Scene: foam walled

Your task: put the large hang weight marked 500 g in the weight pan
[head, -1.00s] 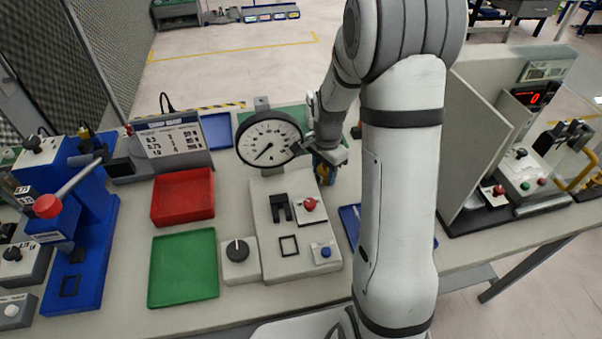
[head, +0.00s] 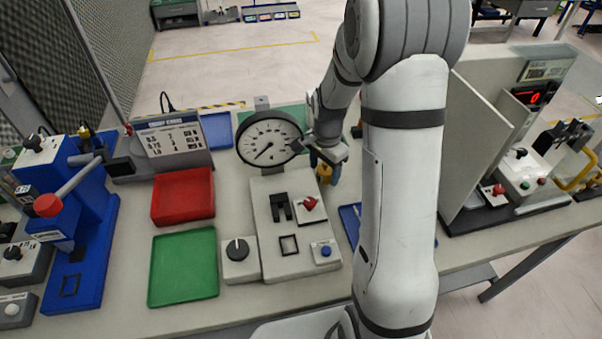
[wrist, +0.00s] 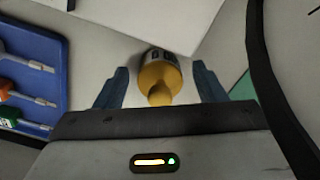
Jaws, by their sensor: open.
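A brass-yellow weight with a rounded knob (wrist: 160,78) stands between the two blue-grey fingers in the wrist view, with a gap on each side. A pale band with dark marks shows on it, too small to read. In the head view, the yellow weight (head: 323,174) is at my gripper, right of the dial gauge, partly hidden. My gripper (wrist: 160,92) is open around the weight; it also shows in the head view (head: 326,163). I cannot make out a weight pan for certain.
The dial gauge (head: 269,139) stands close left of my gripper, behind a grey control block (head: 290,255). A red tray (head: 183,197) and a green tray (head: 183,267) lie further left. A blue tray with tools (wrist: 30,75) is beside the weight. A grey panel (head: 478,150) stands at right.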

